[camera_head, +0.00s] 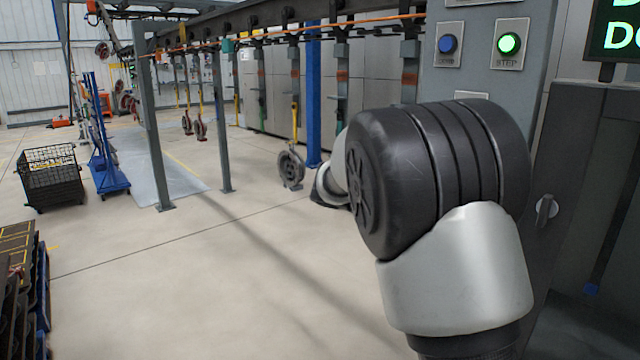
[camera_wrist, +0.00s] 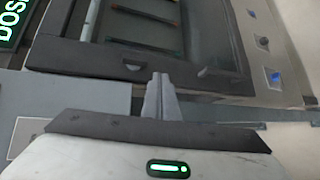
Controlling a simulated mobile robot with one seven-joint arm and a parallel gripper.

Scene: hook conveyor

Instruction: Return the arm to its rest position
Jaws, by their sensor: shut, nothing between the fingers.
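My gripper (camera_wrist: 162,98) shows in the wrist view with its two fingers together and nothing between them. In that view it points toward a grey cabinet front with a dark-framed window (camera_wrist: 150,30). In the head view my arm fills the right half, bent at a large black joint, and the gripper itself is hidden behind it. A control panel (camera_head: 480,75) stands behind the arm, with a blue button (camera_head: 448,44) and a lit green STEP button (camera_head: 508,44).
An overhead hook conveyor (camera_head: 270,28) runs along the back, with wheel-like parts (camera_head: 291,168) hanging from it. A wire basket (camera_head: 52,176) and a blue cart (camera_head: 108,172) stand at left. A dark cabinet (camera_head: 590,190) is close at right. The middle floor is clear.

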